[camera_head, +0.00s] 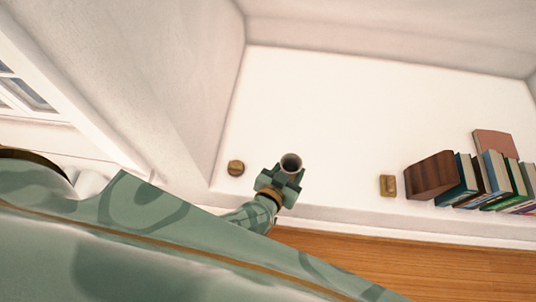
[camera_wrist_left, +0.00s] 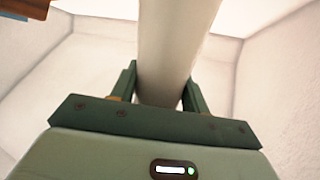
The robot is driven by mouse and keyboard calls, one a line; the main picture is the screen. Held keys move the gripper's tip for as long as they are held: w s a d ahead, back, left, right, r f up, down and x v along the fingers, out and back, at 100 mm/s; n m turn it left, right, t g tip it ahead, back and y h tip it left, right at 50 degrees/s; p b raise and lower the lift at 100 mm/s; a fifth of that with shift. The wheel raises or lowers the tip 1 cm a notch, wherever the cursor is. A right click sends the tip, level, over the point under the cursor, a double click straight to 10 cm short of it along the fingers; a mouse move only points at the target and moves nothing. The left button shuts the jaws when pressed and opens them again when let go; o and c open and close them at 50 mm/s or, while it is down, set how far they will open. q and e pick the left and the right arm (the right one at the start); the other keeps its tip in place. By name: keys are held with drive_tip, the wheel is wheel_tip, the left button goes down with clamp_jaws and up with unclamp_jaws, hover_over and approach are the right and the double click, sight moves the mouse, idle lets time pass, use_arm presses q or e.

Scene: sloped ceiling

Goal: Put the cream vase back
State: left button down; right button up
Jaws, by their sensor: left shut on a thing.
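The cream vase (camera_head: 291,162) shows from above in the head view, its round dark mouth facing up. My left gripper (camera_head: 283,181) is shut on it, over the white shelf (camera_head: 330,120) near its front edge. In the left wrist view the vase (camera_wrist_left: 172,45) is a tall pale cylinder between the two green fingers of the left gripper (camera_wrist_left: 160,88). I cannot tell whether its base touches the shelf. My right gripper is not in view.
A small round wooden piece (camera_head: 236,168) lies left of the vase. A small tan block (camera_head: 388,186), a dark wooden block (camera_head: 431,175) and several books (camera_head: 495,178) stand to the right. The shelf's middle and back are clear. Walls rise at left and back.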

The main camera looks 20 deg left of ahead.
use_arm(q)
drive_tip(key=shift+w+a+r, duration=0.15)
drive_tip(key=shift+w+r, duration=0.15)
drive_tip(key=shift+r, duration=0.4)
drive_tip(key=shift+w+a+r, duration=0.1)
drive_tip(key=shift+w+a, duration=0.05)
drive_tip(key=shift+a, duration=0.1)
drive_tip(key=w+a+f+b, duration=0.3)
drive_tip(key=w+f+b, duration=0.3)
drive_tip(key=w+a+f+b, duration=0.3)
drive_tip(key=w+f+b, duration=0.3)
drive_tip(key=b, duration=0.1)
drive_tip(key=shift+a+f+b, duration=0.3)
drive_tip(key=shift+f, duration=0.05)
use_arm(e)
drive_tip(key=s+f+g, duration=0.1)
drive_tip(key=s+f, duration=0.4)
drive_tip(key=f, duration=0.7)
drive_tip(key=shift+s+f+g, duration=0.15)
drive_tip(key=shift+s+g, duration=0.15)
